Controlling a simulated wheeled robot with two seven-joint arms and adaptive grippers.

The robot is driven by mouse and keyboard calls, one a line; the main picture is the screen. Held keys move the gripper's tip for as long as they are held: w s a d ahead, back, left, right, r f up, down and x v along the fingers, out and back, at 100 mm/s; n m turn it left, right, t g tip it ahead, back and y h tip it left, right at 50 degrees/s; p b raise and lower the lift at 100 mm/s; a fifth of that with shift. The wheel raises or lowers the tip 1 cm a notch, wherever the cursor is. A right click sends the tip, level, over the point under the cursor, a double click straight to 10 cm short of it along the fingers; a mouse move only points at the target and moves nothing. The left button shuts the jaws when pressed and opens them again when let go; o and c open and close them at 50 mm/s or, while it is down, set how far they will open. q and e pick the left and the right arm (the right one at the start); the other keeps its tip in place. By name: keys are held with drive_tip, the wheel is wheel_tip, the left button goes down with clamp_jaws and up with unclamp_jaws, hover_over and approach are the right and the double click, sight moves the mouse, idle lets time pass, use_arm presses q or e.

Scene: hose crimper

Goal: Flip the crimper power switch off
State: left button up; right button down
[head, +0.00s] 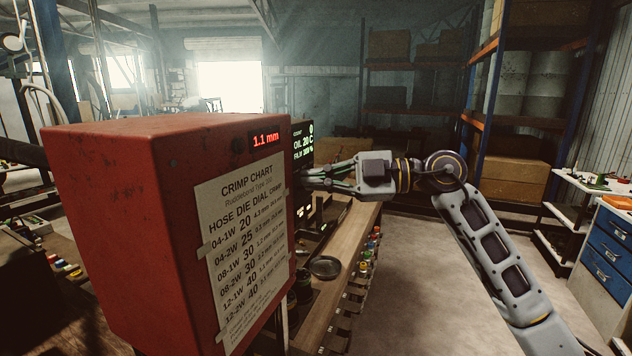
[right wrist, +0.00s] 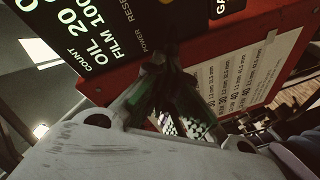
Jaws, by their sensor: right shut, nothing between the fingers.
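The red crimper (head: 120,220) fills the left of the head view, with a paper crimp chart (head: 243,255) on its front and a lit 1.1 mm readout above. Its dark control panel (head: 303,145) faces right; in the right wrist view this panel (right wrist: 85,30) shows COUNT, OIL and FILM text and POWER and RESET labels. My right gripper (head: 304,178) is shut and empty, its fingertips close to the panel side. In the right wrist view the gripper (right wrist: 168,62) is just below the POWER label. The switch is hidden or too dark to make out; contact cannot be told. My left gripper is out of view.
A wooden bench (head: 345,235) with a dark round dish (head: 325,266) runs beside the crimper, with several coloured caps along its edge. Shelving with boxes (head: 513,180) stands behind, and a blue drawer cabinet (head: 608,250) at right. The floor between is clear.

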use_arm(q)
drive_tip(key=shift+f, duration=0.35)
use_arm(e)
drive_tip(key=shift+f, duration=0.15)
use_arm(q)
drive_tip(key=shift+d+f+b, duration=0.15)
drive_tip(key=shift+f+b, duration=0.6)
drive_tip(key=shift+b, duration=0.25)
use_arm(e)
drive_tip(key=shift+d+f+n+y, duration=0.2)
drive_tip(key=shift+n+y, duration=0.1)
drive_tip(key=shift+y, duration=0.8)
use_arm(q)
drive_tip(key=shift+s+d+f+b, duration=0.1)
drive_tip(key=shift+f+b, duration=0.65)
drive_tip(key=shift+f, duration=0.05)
use_arm(e)
drive_tip(key=shift+s+d+f, duration=0.1)
drive_tip(key=shift+s+f, duration=0.05)
drive_tip(key=shift+f, duration=0.3)
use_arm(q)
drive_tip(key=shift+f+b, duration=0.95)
use_arm(e)
drive_tip(key=shift+d+f+n+y, duration=0.15)
drive_tip(key=shift+f+n+y, duration=0.4)
drive_tip(key=shift+y, duration=0.75)
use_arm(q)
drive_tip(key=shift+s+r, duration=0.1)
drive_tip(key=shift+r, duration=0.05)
